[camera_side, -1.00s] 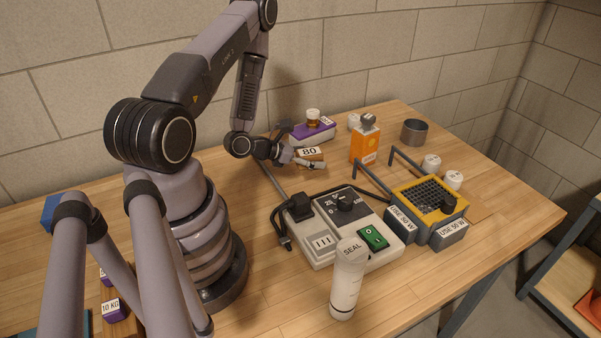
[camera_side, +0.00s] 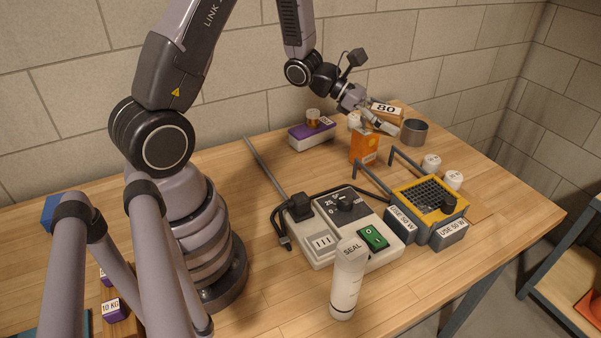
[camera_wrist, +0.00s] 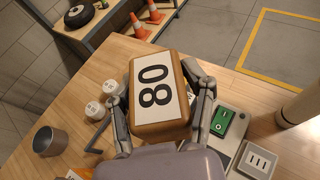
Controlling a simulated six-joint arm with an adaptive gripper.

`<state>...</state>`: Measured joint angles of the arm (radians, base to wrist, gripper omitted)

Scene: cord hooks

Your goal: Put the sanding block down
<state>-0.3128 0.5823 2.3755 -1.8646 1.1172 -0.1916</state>
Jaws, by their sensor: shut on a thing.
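The sanding block (camera_side: 385,109) is a wooden block with a white label reading 80. In the wrist view the sanding block (camera_wrist: 158,98) sits between the two fingers of my gripper (camera_wrist: 160,110), label facing the camera. It hides part of the table behind it.
White jars (camera_side: 432,162) stand beside the tray. Bare wood lies left of the power box.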

